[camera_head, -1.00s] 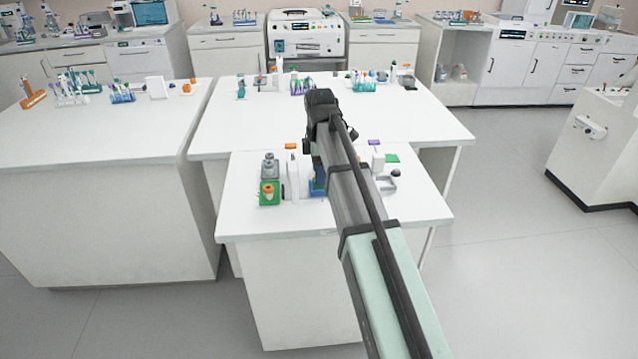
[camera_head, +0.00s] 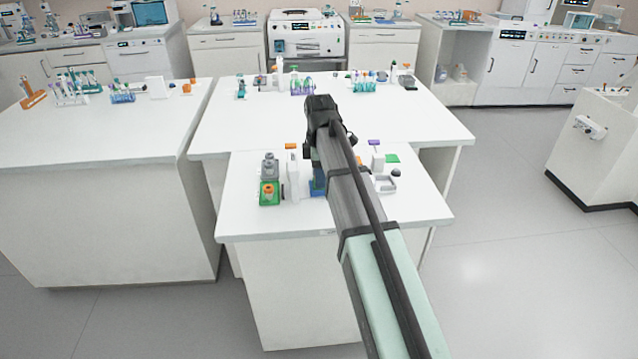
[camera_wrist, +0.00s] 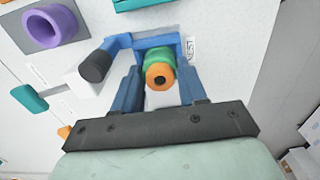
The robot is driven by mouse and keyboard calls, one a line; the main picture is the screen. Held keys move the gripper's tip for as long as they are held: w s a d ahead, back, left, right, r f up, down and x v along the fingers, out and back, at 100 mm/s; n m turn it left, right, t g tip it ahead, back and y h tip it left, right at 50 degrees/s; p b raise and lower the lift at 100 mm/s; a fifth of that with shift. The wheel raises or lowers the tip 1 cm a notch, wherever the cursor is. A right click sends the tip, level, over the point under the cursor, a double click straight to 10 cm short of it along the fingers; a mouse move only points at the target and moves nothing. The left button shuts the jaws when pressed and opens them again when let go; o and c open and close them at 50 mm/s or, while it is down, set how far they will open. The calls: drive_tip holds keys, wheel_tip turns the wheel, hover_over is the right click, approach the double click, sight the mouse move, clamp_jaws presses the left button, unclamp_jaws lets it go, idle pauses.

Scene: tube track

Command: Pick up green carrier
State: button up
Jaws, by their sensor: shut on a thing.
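The green carrier (camera_wrist: 158,60) is a short green cylinder with an orange ring end and a dark hole, seen in the wrist view. It sits between the two blue fingers of my gripper (camera_wrist: 160,90), which is shut on it. A blue bracket (camera_wrist: 160,41) stands right behind the carrier, beside a white label reading NEST. I cannot tell whether the carrier touches the bracket. In the head view my arm hides the carrier and my fingertips over the front table.
In the wrist view a purple ring (camera_wrist: 55,25) on a grey block and a black-ended cylinder (camera_wrist: 95,66) lie to the left. In the head view a green block with an orange top (camera_head: 269,193) stands left of my arm. The front table's (camera_head: 410,215) front right is clear.

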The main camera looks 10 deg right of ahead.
drive_tip(key=shift+r, duration=2.8)
